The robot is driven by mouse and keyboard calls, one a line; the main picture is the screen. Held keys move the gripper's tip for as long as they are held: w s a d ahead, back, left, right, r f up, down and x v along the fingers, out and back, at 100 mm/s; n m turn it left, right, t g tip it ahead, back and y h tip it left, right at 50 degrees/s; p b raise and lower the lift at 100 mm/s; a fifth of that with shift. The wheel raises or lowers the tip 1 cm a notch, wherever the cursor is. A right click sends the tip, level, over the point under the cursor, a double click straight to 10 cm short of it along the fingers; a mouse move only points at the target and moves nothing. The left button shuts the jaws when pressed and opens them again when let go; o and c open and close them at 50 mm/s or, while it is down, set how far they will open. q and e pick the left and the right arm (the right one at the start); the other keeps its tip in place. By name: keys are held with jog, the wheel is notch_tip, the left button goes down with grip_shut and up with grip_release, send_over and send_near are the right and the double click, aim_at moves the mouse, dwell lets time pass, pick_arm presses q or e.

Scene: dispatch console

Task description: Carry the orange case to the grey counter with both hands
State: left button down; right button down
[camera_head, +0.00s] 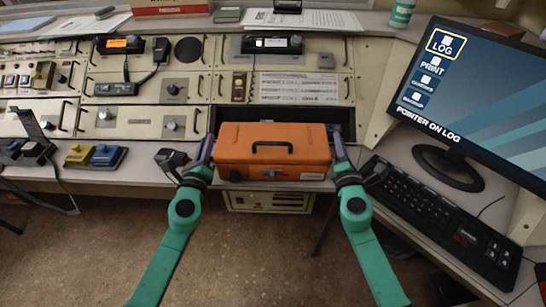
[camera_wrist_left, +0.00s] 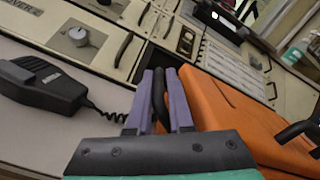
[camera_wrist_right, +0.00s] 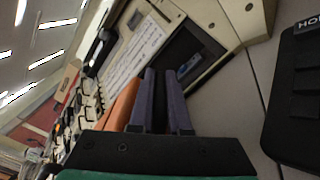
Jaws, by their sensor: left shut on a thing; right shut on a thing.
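The orange case (camera_head: 272,143) is level, its lid shut and a black handle on top. It is over the front strip of the grey counter (camera_head: 140,172), in front of a dark recess; I cannot tell whether it rests there or hangs just above. My left gripper (camera_head: 205,151) is shut on its left end; the left wrist view shows purple fingers (camera_wrist_left: 166,98) around a dark side handle.
A monitor (camera_head: 475,95) and a black keyboard (camera_head: 440,217) stand on the right. A black handset (camera_wrist_left: 42,85) lies left of my left gripper. Yellow and blue blocks (camera_head: 93,155) sit further left. Console panels rise behind the dark recess (camera_head: 290,116).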

pick_arm(q)
jog(key=shift+a, duration=0.1)
pick_arm(e)
jog(key=shift+d, duration=0.1)
